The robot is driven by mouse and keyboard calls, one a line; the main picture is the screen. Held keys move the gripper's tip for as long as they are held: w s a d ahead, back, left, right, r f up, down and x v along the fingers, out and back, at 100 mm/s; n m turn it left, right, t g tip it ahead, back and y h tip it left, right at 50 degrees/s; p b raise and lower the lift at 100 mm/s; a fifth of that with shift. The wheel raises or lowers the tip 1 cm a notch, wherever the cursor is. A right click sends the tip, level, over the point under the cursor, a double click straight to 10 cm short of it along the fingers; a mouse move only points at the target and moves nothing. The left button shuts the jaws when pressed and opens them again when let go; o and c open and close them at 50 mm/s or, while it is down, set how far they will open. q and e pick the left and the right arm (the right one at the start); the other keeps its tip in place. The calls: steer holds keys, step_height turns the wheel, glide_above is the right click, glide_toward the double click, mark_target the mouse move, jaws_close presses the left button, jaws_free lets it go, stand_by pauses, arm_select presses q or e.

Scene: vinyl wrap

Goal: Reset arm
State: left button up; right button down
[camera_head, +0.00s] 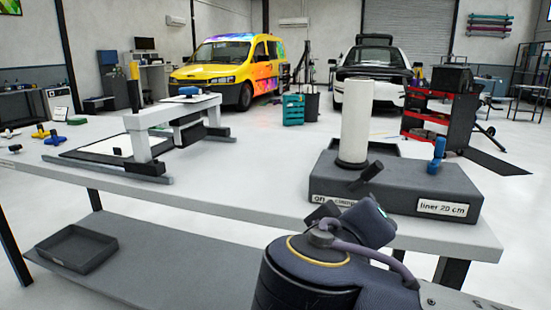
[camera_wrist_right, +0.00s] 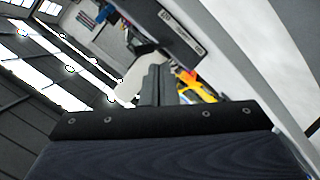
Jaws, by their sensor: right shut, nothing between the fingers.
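My right arm (camera_head: 310,265) comes in at the bottom right of the head view, folded in front of the table's right end. In the right wrist view, my right gripper (camera_wrist_right: 155,85) is shut and empty. A dark piece just before the grey box may be its fingers; I cannot tell. The grey box (camera_head: 455,190) carries a label reading "liner 20 cm" and holds an upright white roll (camera_head: 355,120) and a blue-handled tool (camera_head: 436,155). My left gripper is not in view.
The long table (camera_head: 235,190) bears a grey frame (camera_head: 145,145) over a dark mat and several small tools at left. A dark tray (camera_head: 75,248) lies on the lower shelf. A red cart (camera_head: 425,115), yellow van (camera_head: 225,70) and white vehicle stand behind. The table's middle is clear.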

steer(key=s+d+f+g+y, duration=0.25)
steer(key=d+f+g, duration=0.35)
steer(key=d+f, duration=0.7)
steer(key=s+a+f+m+g+y, duration=0.1)
steer(key=s+a+f+m+y, duration=0.2)
steer(key=s+f+m+y, duration=0.75)
step_height(320, 180, up, 25)
steer(key=n+h+p, duration=0.2)
steer(key=n+p, duration=0.2)
steer(key=p, duration=2.6)
steer(key=shift+s+r+g+h, duration=0.2)
steer(key=shift+s+g+h, duration=0.1)
steer(key=shift+s+h, duration=0.1)
